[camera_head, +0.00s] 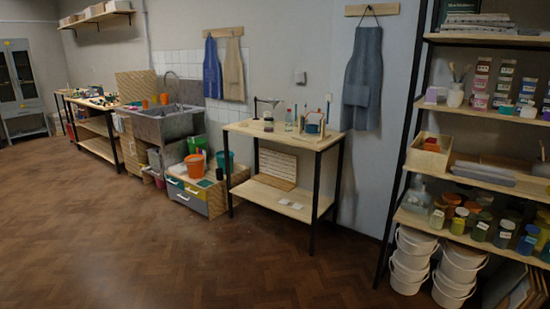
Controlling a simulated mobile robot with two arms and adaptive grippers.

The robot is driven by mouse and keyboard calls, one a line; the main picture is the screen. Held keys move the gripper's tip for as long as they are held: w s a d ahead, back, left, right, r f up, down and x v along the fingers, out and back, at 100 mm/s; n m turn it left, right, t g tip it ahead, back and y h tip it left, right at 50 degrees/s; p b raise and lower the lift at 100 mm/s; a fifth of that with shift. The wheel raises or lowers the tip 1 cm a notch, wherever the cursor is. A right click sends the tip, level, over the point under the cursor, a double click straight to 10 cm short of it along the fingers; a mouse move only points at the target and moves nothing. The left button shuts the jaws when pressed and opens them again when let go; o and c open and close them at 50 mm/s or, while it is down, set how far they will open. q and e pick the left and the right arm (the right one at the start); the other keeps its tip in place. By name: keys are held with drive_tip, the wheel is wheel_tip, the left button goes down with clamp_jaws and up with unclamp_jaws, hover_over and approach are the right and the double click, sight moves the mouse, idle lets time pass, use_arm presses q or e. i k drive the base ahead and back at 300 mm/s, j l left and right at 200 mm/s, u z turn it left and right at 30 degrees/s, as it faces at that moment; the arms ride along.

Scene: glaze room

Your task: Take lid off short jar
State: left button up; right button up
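Several lidded glaze jars stand on a lower shelf of the rack at the right, among them a jar with a yellowish lid (437,216), a green jar (481,231) and a blue jar (528,241). Their lids appear to be on. I cannot tell which of them, if any, is the short jar. Small pots (507,109) also sit on a higher shelf, too small to make out. Neither of my grippers is in view.
The shelf rack (401,133) fills the right side, with white buckets (409,259) stacked at its foot. A wooden worktable (290,136) stands at the middle wall, left of it a grey sink (168,122) and an orange bucket (195,166). The wooden floor (160,260) in front is clear.

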sight(269, 126)
drive_tip(key=i+z, duration=0.2)
drive_tip(key=i, duration=2.1)
